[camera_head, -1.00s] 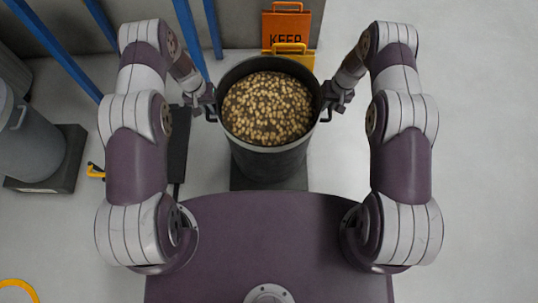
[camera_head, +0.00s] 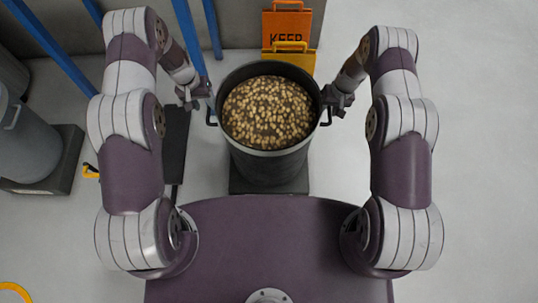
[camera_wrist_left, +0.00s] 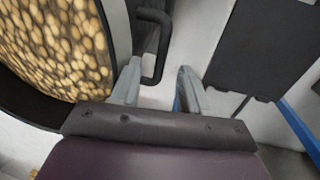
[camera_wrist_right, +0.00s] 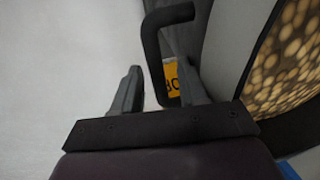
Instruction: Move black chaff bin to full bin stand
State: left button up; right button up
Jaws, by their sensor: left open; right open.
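The black bin (camera_head: 305,110), full of pale brown lumps, stands upright in front of me. It has a side handle (camera_head: 211,118) on the left and another (camera_head: 327,117) on the right. My left gripper (camera_head: 190,97) is open, just left of the bin. In the left wrist view the left handle (camera_wrist_left: 163,55) shows between its fingers (camera_wrist_left: 158,88), nearer the bin-side finger. My right gripper (camera_head: 338,101) is open at the right handle. In the right wrist view that handle (camera_wrist_right: 152,55) passes between its fingers (camera_wrist_right: 160,88). Which stand is the full bin stand, I cannot tell.
A dark square base (camera_head: 268,187) lies under the bin. A grey bin (camera_head: 28,145) stands on another dark base (camera_head: 66,160) at the left. A dark flat panel (camera_head: 175,145) lies between. Orange (camera_head: 286,25) and yellow signs stand behind; blue posts (camera_head: 187,30) rise back left. Right floor is clear.

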jog(key=shift+r, duration=0.3)
pick_arm(q)
jog(key=r, duration=0.2)
jog(key=shift+a+r, duration=0.3)
pick_arm(e)
notch_tip(320, 180, up, 11)
jog(key=d, duration=0.2)
jog(key=shift+d+r, duration=0.1)
